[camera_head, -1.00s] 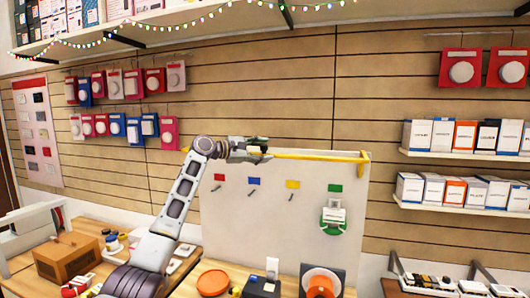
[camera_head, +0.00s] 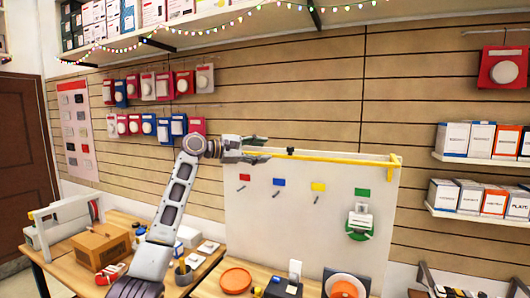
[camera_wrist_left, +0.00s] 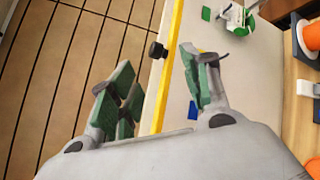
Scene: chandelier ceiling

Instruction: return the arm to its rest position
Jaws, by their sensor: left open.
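My left arm rises from the lower left in the head view. Its gripper (camera_head: 262,149) is near the top left of the white pegboard panel (camera_head: 300,222), by the yellow rail (camera_head: 345,160). The jaws are open and empty. In the left wrist view the green-padded fingers (camera_wrist_left: 160,90) stand apart, with the yellow rail (camera_wrist_left: 173,70) and a small black clip (camera_wrist_left: 157,50) showing beyond and between them. I cannot tell whether a finger touches the rail. My right gripper is not in view.
The panel has coloured tags with hooks, and a green and white item (camera_head: 359,222) hangs at its right. Below are an orange disc (camera_head: 236,279), a brown box (camera_head: 101,246) and an orange cone (camera_head: 344,289). Shelves with boxes (camera_head: 455,138) stand at the right.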

